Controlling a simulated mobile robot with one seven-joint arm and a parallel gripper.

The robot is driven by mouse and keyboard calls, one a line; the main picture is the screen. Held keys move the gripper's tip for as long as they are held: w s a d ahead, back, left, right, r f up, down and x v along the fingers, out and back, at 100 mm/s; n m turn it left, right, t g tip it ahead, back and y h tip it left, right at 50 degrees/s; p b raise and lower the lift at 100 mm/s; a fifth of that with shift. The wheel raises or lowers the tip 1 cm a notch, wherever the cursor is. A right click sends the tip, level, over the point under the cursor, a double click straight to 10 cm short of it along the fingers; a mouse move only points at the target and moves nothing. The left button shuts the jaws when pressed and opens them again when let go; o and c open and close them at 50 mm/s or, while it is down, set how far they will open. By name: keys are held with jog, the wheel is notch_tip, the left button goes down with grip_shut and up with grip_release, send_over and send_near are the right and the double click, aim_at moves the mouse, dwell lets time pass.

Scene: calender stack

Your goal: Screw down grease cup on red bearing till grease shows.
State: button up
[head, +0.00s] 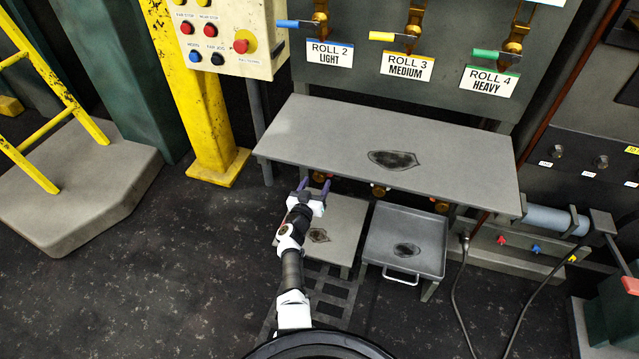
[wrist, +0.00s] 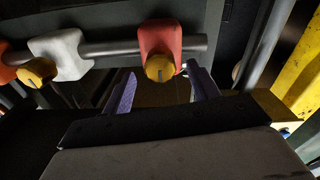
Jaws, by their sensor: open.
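In the wrist view, the red bearing (wrist: 160,38) sits on a grey shaft with its yellow-brass grease cup (wrist: 160,68) facing me. My gripper (wrist: 162,72) is open, its purple fingers on either side of the cup in the picture. No contact with the cup is visible, and I cannot tell the depth between them. No grease is visible at the red bearing. In the head view, my gripper (head: 315,186) is at the left part of the grey bench's front edge, and the red bearing is mostly hidden under the bench.
In the wrist view, a white bearing (wrist: 62,52) with its own yellow cup (wrist: 37,72) is left of the red one, and an orange-red part is at the left edge. The grey bench (head: 330,135) overhangs the bearings. A low grey tray (head: 430,240) stands right of my arm.

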aim_at(318, 180)
jog(key=b+x, duration=0.2)
jog(key=x, duration=0.1)
jog(key=shift+w+f, duration=0.2)
jog(key=shift+w, duration=0.05)
jog(key=shift+w+d+r+b, duration=0.2)
jog(key=shift+w+d+b, duration=0.05)
jog(key=shift+w+b, duration=0.25)
jog(key=c, duration=1)
